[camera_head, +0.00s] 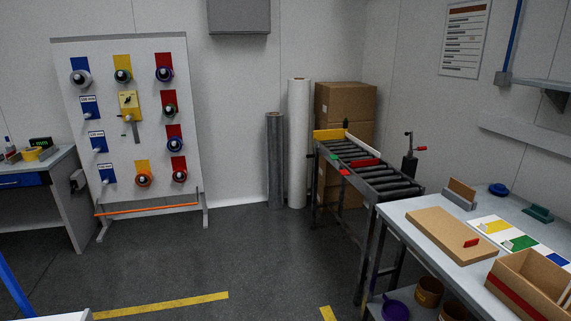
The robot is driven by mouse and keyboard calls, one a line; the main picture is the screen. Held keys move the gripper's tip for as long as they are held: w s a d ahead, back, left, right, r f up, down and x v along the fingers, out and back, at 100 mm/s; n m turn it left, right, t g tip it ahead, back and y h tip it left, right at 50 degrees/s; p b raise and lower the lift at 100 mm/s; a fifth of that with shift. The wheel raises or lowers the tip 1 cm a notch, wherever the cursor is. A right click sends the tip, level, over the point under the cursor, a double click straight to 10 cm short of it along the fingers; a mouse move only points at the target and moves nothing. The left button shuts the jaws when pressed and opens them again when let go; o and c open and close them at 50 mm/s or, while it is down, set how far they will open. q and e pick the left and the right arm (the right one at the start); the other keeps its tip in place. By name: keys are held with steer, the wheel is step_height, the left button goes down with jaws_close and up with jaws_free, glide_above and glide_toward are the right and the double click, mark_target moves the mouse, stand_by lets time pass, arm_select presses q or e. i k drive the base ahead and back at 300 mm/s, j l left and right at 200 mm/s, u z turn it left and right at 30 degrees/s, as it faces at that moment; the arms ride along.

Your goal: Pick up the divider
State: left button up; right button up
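No thing in view is plainly marked as the divider. A small upright brown panel (462,188) stands in a grey holder (457,201) at the back left of the right-hand table; it may be the divider, but I cannot tell for sure. A flat brown board (450,235) lies on the same table with a small red piece (471,242) on it. An open cardboard box (541,272) sits at the front right of the table; its inside is only partly seen. Neither of my grippers shows in this view.
The grey table (406,211) is at right, with a colour-marked mat (525,239). A roller conveyor (372,178) stands behind it. A tool board (132,170) and a desk (30,185) are at left. The floor (240,260) in the middle is clear.

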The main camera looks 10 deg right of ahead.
mark_target(459, 187)
steer(key=i+z, duration=0.35)
steer(key=i+j+z, duration=0.25)
steer(key=z, duration=0.15)
steer(key=i+j+z, duration=0.55)
steer(key=z, duration=0.15)
steer(key=i+j+z, duration=0.2)
steer(key=z, duration=0.2)
steer(key=i+j+z, duration=0.15)
steer(key=j+z, duration=0.2)
